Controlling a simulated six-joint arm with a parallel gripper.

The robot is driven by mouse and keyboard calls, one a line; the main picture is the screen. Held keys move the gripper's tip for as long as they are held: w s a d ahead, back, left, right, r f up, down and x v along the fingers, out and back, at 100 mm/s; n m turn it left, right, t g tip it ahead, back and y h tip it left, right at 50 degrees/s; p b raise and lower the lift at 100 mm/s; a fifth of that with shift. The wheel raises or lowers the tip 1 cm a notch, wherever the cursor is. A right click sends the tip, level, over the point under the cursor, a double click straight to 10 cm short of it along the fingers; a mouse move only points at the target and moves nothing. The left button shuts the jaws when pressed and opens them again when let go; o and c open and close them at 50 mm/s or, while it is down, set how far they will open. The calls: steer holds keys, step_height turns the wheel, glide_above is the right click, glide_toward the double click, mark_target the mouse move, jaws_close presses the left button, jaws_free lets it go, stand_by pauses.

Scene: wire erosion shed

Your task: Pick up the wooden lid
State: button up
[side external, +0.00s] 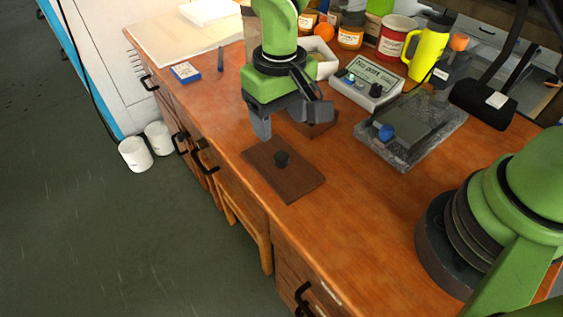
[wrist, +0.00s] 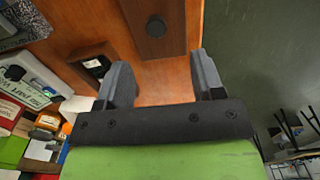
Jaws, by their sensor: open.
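The wooden lid (side external: 300,184) is a flat dark brown rectangle with a round black knob (side external: 282,158) in its middle. It lies on the orange-brown wooden bench close to its front edge. My gripper (side external: 291,124) points down above the bench, open, on the far side of the lid in the side view. In the wrist view the lid (wrist: 168,47) lies beyond my open fingertips (wrist: 161,62), with its knob (wrist: 155,27) ahead of the gap. Only bare bench shows between the fingers. A small brown wooden box (wrist: 92,62) with a dark opening sits beside the lid, partly hidden by my gripper in the side view.
A grey stone slab (side external: 410,152) with a blue knob is to the right. Behind it are a control box (side external: 366,86), a yellow flask (side external: 428,50), a red tin (side external: 395,36) and jars. A blue box (side external: 186,72) lies at the left.

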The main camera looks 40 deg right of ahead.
mark_target(281, 155)
step_height(281, 155, down, 4)
steer(key=shift+r, duration=0.1)
steer(key=f, duration=0.5)
steer(key=shift+w+d+f, duration=0.25)
steer(key=shift+d+f, duration=0.1)
steer(key=shift+c, duration=0.4)
steer(key=c, duration=1)
